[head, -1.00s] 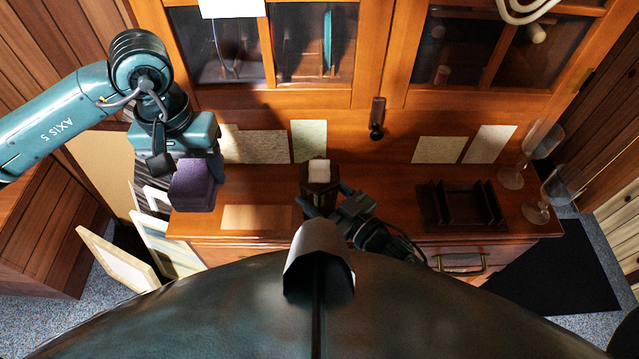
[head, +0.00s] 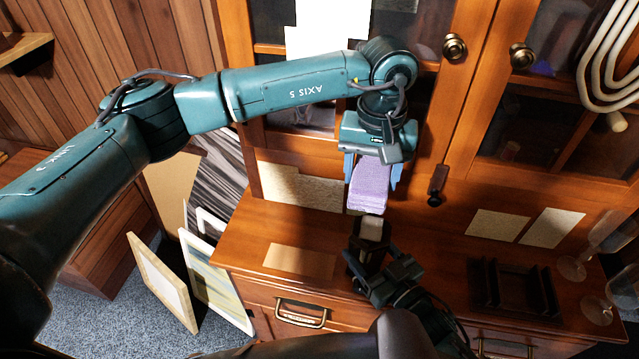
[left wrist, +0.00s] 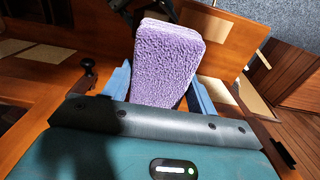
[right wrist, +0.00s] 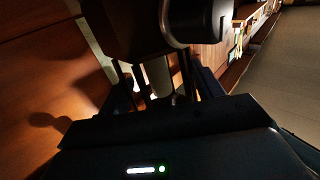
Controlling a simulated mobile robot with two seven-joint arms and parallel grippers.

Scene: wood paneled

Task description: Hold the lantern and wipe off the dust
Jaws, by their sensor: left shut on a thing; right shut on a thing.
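A purple fuzzy duster block (head: 369,187) is held in my left gripper (head: 372,180), which is shut on it and points down. The duster also fills the middle of the left wrist view (left wrist: 166,65). The dark lantern (head: 368,244) with a pale top stands upright just below the duster, over the cabinet counter. Whether the duster touches the lantern I cannot tell. My right gripper (head: 370,275) is shut on the lantern from the front. In the right wrist view the lantern (right wrist: 150,25) is dark and partly cut off. Dust on it is too small to see.
The wooden counter (head: 250,235) has a flat tan sheet (head: 299,262) at left and a dark organizer (head: 518,288) at right. Glasses (head: 597,308) stand at the right end. Glass cabinet doors rise behind; framed pictures (head: 165,283) lean on the floor at left.

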